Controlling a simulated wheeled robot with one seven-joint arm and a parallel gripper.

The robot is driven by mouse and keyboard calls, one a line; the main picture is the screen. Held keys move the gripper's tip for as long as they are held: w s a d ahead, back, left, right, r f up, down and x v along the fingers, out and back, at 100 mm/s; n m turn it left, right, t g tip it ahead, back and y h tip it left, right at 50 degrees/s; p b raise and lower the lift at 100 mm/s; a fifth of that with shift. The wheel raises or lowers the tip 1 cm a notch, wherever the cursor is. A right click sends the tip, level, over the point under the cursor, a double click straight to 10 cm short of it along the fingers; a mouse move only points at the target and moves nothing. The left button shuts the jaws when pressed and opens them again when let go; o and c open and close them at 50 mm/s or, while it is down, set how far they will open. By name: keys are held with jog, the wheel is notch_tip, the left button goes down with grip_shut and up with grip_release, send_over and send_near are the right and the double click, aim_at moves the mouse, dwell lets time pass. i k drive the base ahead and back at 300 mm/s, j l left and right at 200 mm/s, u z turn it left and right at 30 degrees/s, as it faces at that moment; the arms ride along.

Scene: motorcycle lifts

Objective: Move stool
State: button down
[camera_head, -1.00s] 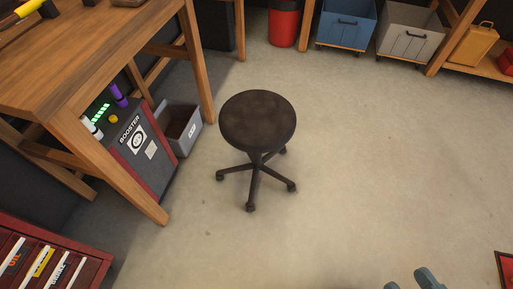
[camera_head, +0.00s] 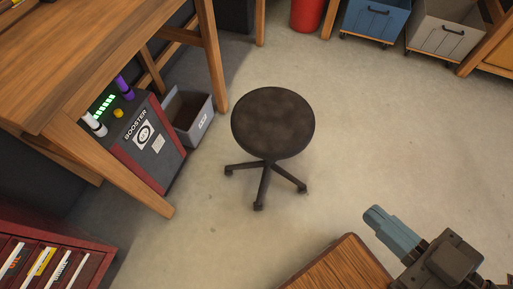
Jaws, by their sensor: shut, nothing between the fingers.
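The stool (camera_head: 272,122) stands upright on the concrete floor in the middle of the head view. It has a round dark brown seat and a dark base with several legs on casters. My gripper (camera_head: 375,217) is at the lower right, grey-blue at the fingers with a dark body behind. It is shut and empty, and appears apart from the stool, to its lower right in the picture.
A wooden workbench (camera_head: 85,62) stands at the left, with a red-and-grey booster box (camera_head: 150,140) and a grey bin (camera_head: 190,117) beneath. A wooden-topped thing (camera_head: 342,268) shows at the bottom edge. Blue (camera_head: 371,18) and grey (camera_head: 445,27) wheeled bins stand behind. Floor right of the stool is clear.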

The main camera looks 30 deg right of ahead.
aim_at(271, 124)
jog(key=i+l+u, duration=0.15)
jog(key=l+u, duration=0.15)
jog(key=l, duration=0.2)
jog(key=i+l+u, duration=0.15)
jog(key=l+u, duration=0.15)
jog(key=l, duration=0.25)
jog(key=l+u, duration=0.25)
jog(key=l, duration=0.3)
jog(key=l+u, duration=0.3)
jog(key=l, duration=0.3)
jog(key=l+u, duration=0.3)
jog(key=l, duration=0.25)
jog(key=k+l+u, duration=0.15)
jog(key=l+u, duration=0.15)
jog(key=l, duration=0.25)
jog(key=k+l+u, duration=0.15)
jog(key=l+u, duration=0.15)
jog(key=l, duration=0.25)
jog(key=k+l+u, duration=0.3)
jog(key=l, duration=0.2)
